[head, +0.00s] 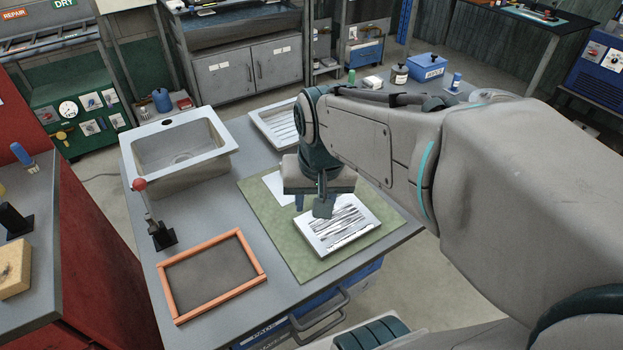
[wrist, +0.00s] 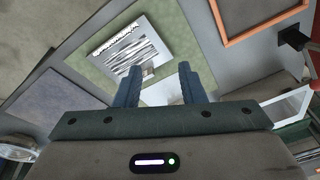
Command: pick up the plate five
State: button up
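A flat white rectangular plate with black streaks (head: 345,228) lies on a green mat (head: 258,208) at the front right of the grey bench. No number is readable on it. The plate also shows in the wrist view (wrist: 132,48), beyond the fingertips. My gripper (head: 312,207) points down over the mat by the plate's far left edge. In the wrist view its two blue fingers (wrist: 160,69) are apart with nothing held between them. A white sheet (head: 272,187) lies on the mat, partly hidden behind my gripper. How high the fingertips are above the plate is unclear.
An orange-framed screen (head: 212,275) lies at the bench's front left, with a red-knobbed lever (head: 153,215) behind it. A sink basin (head: 180,150) stands at the back left. A ridged white tray (head: 275,122) lies behind the mat. Bottles and a blue box (head: 426,67) stand farther right.

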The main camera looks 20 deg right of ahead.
jog(key=w+d+f+m+g+b, duration=0.1)
jog(key=w+d+m+b, duration=0.1)
jog(key=w+d+m, duration=0.4)
jog(key=m+g, duration=0.1)
jog(key=m, duration=0.6)
send_over(337, 220)
jog(key=w+a, duration=0.1)
jog(key=w, duration=0.5)
jog(key=f, duration=1)
jog(key=shift+s+a+f+b, duration=0.1)
jog(key=shift+a+b, duration=0.1)
jog(key=shift+b, duration=0.15)
jog(key=f, duration=0.5)
jog(key=shift+s+f, duration=0.2)
jog(key=shift+f, duration=0.1)
grip_shut()
